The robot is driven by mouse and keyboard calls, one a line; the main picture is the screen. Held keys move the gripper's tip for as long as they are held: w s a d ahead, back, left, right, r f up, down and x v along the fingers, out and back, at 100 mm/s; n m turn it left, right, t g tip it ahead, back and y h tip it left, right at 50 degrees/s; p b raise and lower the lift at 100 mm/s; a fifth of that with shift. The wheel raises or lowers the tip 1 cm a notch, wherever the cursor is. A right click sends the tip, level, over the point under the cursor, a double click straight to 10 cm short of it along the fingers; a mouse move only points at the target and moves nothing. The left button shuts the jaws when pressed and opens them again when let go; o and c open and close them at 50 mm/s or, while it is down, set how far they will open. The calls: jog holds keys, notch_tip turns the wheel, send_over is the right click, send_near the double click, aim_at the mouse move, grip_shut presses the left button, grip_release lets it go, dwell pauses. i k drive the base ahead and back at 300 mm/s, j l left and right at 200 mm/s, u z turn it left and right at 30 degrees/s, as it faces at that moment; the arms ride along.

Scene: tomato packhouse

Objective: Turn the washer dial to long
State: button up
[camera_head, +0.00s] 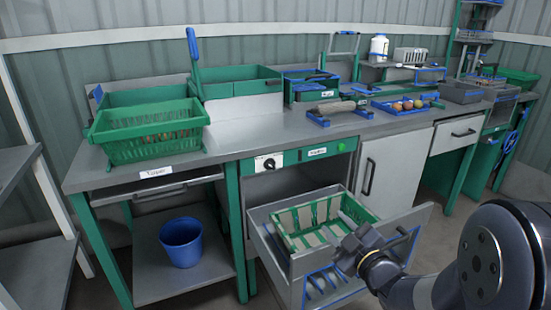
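The washer dial (269,163) is a small dark round knob on a white plate at the left of the washer's green front panel (298,156). The marks around it are too small to read, so its setting cannot be told. My gripper (347,243) is at the front right of the pulled-out washer drawer (280,275), below and to the right of the dial and apart from it. Its fingers are small and dark, and their opening cannot be made out. A green slatted crate (283,222) sits in the drawer.
The open drawer juts out below the dial panel. A green button (341,147) and a label are right of the dial. A green basket (150,130) stands on the counter at left. A blue bucket (182,241) is on the low shelf.

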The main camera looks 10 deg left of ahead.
aim_at(270, 164)
jog(key=i+j, duration=0.7)
jog(key=i, duration=0.1)
